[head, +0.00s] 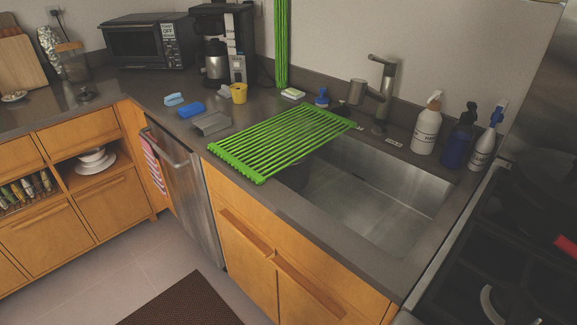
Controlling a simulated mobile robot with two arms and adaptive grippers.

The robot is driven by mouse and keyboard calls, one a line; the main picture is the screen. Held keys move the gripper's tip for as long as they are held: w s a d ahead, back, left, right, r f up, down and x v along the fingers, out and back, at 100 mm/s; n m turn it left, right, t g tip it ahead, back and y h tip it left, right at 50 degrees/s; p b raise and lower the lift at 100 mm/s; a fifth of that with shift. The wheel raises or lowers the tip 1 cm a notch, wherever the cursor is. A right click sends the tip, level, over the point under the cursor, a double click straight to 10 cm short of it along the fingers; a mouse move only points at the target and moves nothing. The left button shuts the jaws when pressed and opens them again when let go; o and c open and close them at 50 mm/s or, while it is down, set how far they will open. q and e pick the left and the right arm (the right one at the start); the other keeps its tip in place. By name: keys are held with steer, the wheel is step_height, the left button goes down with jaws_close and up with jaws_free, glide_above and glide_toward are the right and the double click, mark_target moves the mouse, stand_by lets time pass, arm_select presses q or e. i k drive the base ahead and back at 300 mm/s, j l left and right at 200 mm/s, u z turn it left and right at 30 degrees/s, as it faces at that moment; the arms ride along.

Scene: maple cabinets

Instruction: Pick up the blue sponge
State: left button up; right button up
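A bright blue block that looks like the blue sponge (191,109) lies flat on the dark countertop, left of the sink. A smaller light blue item (174,99) sits just behind and to its left; it is too small to tell exactly what it is. A grey tray-like holder (211,123) stands close to the right and front of the blue sponge. Neither of my grippers shows in the head view.
A yellow cup (239,93) and a coffee maker (221,45) stand behind. A green slatted rack (279,140) lies across the left part of the sink (374,199). Bottles (427,126) stand right of the faucet (379,95). Counter space left of the sponge is clear.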

mark_target(186, 112)
steer(key=z, duration=0.3)
steer(key=i+j+z, duration=0.15)
steer(key=j+z, duration=0.25)
steer(key=j, duration=0.15)
steer(key=j+z, duration=0.4)
steer(key=i+j, duration=0.05)
steer(key=j, duration=0.05)
